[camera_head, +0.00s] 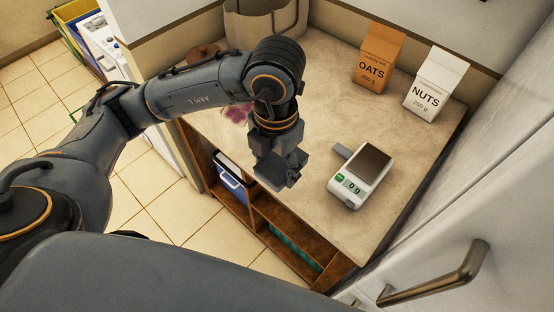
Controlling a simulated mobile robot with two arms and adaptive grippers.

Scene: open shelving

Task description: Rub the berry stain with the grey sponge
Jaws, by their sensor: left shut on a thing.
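The berry stain (237,114) is a purple-pink patch on the pale stone counter, partly hidden behind my left arm. My left gripper (284,170) points down near the counter's front edge, to the right of and nearer than the stain in the picture. It is shut on the grey sponge (271,173), a flat grey block that is hard to tell from the grey fingers. The sponge is apart from the stain. My right gripper is not in view.
A kitchen scale (361,178) stands right of my left gripper, with a small grey piece (342,151) beside it. An oats carton (379,56) and a nuts carton (436,84) stand at the back.

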